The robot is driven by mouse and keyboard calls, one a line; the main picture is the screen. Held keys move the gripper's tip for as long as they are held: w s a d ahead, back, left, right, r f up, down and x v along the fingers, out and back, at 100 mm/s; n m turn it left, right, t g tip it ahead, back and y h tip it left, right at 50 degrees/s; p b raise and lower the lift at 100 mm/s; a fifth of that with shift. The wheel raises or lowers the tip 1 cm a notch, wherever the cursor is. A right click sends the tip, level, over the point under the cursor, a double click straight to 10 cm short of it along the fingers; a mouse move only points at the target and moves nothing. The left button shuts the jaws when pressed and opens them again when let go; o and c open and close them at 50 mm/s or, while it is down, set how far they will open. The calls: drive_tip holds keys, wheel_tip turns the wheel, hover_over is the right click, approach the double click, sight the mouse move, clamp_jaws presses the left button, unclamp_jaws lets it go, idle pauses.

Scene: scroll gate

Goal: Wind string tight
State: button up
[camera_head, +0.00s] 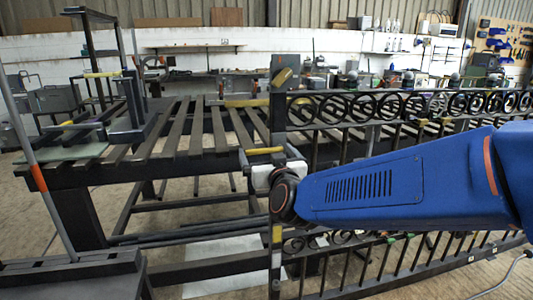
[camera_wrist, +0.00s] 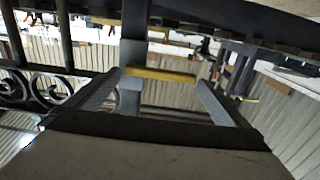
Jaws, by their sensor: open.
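A dark gate with a row of scroll rings (camera_head: 400,105) and upright bars spans the right side of the head view; its scrolls also show at the left of the wrist view (camera_wrist: 40,90). Its end post (camera_head: 277,120) carries yellow pieces. My gripper (camera_wrist: 159,77) is open, its two fingers spread. A short yellow bar (camera_wrist: 160,75) appears across the gap between the fingertips, in front of the grey post (camera_wrist: 131,45); I cannot tell whether they touch it. A yellow bar (camera_head: 264,150) also shows above my wrist in the head view. No string can be made out.
A slatted dark bench (camera_head: 190,135) stands behind and left of the post, with a dark metal frame (camera_head: 125,125) on it. An orange-banded pole (camera_head: 38,178) leans at the left. Workbenches with tools line the white back wall. Floor shows beneath the bench.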

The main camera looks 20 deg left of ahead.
drive_tip(key=shift+w+a, duration=0.1)
drive_tip(key=shift+w, duration=0.1)
drive_tip(key=c, duration=1.3)
drive_tip(key=shift+f, duration=0.1)
drive_tip(key=shift+w+d+f+n, duration=0.35)
drive_tip(key=shift+d+f+n, duration=0.45)
drive_tip(key=shift+n, duration=2.2)
drive_tip(key=shift+w+d+f+n, duration=0.4)
drive_tip(key=shift+f+n, duration=0.7)
drive_tip(key=shift+n, duration=1.9)
drive_tip(key=shift+w+d+f+n, duration=0.3)
drive_tip(key=shift+d+f+n, duration=0.5)
drive_tip(key=shift+n, duration=2.2)
drive_tip(key=shift+a+f, duration=0.15)
